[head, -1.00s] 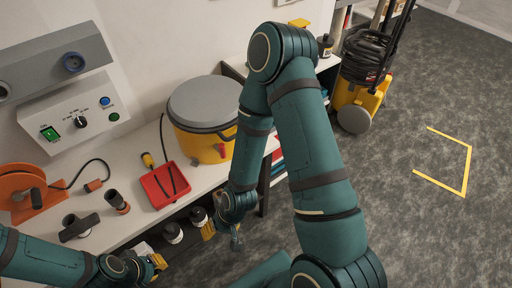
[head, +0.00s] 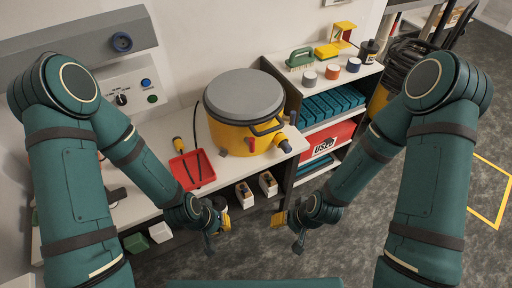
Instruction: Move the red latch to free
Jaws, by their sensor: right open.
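The red latch (head: 252,145) is a small upright piece on the front of the yellow canister (head: 228,133), which has a grey lid (head: 244,93) and stands at the bench's right end. A dark grey latch (head: 223,153) sits on the canister to its left. My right gripper (head: 288,232) is open and empty, in front of and below the bench edge, apart from the canister. My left gripper (head: 216,233) hangs at a similar height, left of it, also apart from the latch; its jaw gap does not show clearly.
A dark hose port (head: 284,146) sticks out at the canister's right. A shelf unit (head: 374,72) with a brush, rolls and bins stands right. A control panel (head: 124,92) is behind.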

